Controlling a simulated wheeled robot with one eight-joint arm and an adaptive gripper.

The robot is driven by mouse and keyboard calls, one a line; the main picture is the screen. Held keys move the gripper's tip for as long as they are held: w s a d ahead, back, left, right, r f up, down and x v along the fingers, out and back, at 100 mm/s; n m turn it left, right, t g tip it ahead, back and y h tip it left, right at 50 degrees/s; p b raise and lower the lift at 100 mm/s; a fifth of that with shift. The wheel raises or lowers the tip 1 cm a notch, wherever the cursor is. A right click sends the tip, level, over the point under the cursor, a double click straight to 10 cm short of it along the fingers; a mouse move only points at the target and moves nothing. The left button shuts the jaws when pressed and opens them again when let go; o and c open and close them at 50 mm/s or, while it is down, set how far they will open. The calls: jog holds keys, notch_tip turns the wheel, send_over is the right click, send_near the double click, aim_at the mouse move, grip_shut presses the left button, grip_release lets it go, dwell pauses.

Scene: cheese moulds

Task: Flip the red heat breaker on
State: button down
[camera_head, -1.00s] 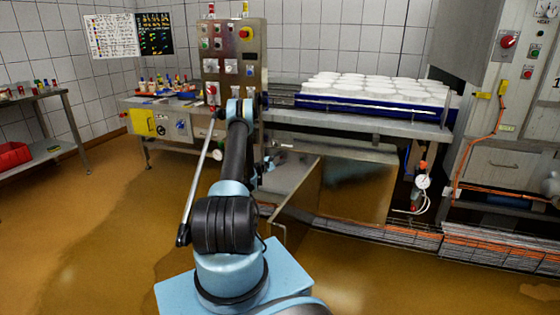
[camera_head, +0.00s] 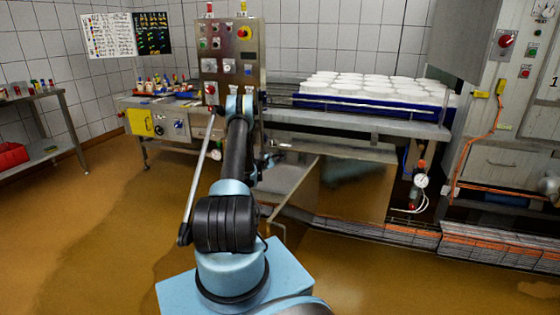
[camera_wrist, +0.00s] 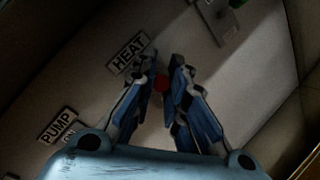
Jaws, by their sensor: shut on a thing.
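In the wrist view, the red heat breaker (camera_wrist: 161,83) shows as a small red knob beside a HEAT label (camera_wrist: 128,53). My gripper (camera_wrist: 165,70) has its two blue-and-black fingers on either side of it, shut on it, hiding most of it. Whether the breaker is up or down cannot be told. In the head view, my arm reaches to the steel control panel (camera_head: 226,52); my fingers cannot be made out there.
A PUMP label (camera_wrist: 57,127) is on the same panel, lower left of HEAT. A grey fitting (camera_wrist: 222,20) sits at upper right. A table with white moulds (camera_head: 375,88) in a blue tray stands right of the panel. Open floor lies left.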

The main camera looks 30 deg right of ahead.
jog(key=shift+w+r+y, duration=0.15)
jog(key=shift+r+y, duration=0.1)
jog(key=shift+y, duration=0.25)
jog(key=c, duration=1.6)
grip_release()
jog(key=v, duration=1.2)
jog(key=shift+w+f, duration=0.1)
